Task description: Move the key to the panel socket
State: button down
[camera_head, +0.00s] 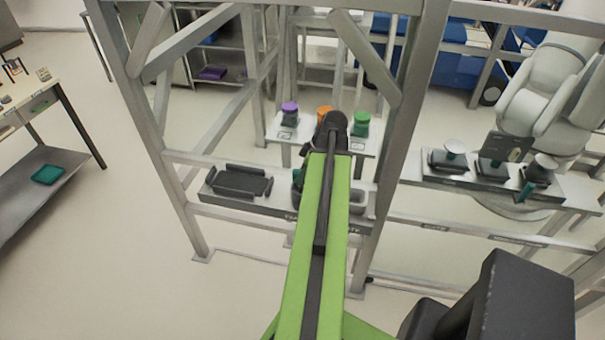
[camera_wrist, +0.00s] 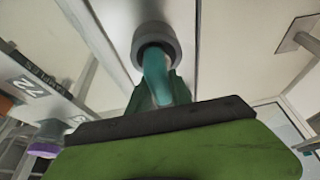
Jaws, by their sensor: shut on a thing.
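In the wrist view my gripper (camera_wrist: 160,98) is shut on a teal piece with a grey round collar (camera_wrist: 156,42), which I take to be the key. The collar end points away from the green gripper body, and it is held in the air with pale surfaces behind it. In the head view my green arm reaches up the middle and its dark wrist covers most of the gripper and key. I cannot tell which fixture is the panel socket. A shelf on the right (camera_head: 465,184) carries several grey and teal fixtures.
A metal frame (camera_head: 392,150) stands around my arm, with posts on both sides. Its crossbar holds a dark tray (camera_head: 237,182). Behind, a small table (camera_head: 281,127) carries purple, orange and green-topped pieces. A white robot arm (camera_head: 550,90) stands at right.

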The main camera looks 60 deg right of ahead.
jog(key=shift+f, duration=0.1)
dwell(0.3)
jog(key=c, duration=1.1)
grip_release()
jog(key=shift+o, duration=0.3)
jog(key=o, duration=0.5)
notch_tip(320, 180, up, 9)
jog(key=p, duration=0.9)
jog(key=shift+s, duration=0.1)
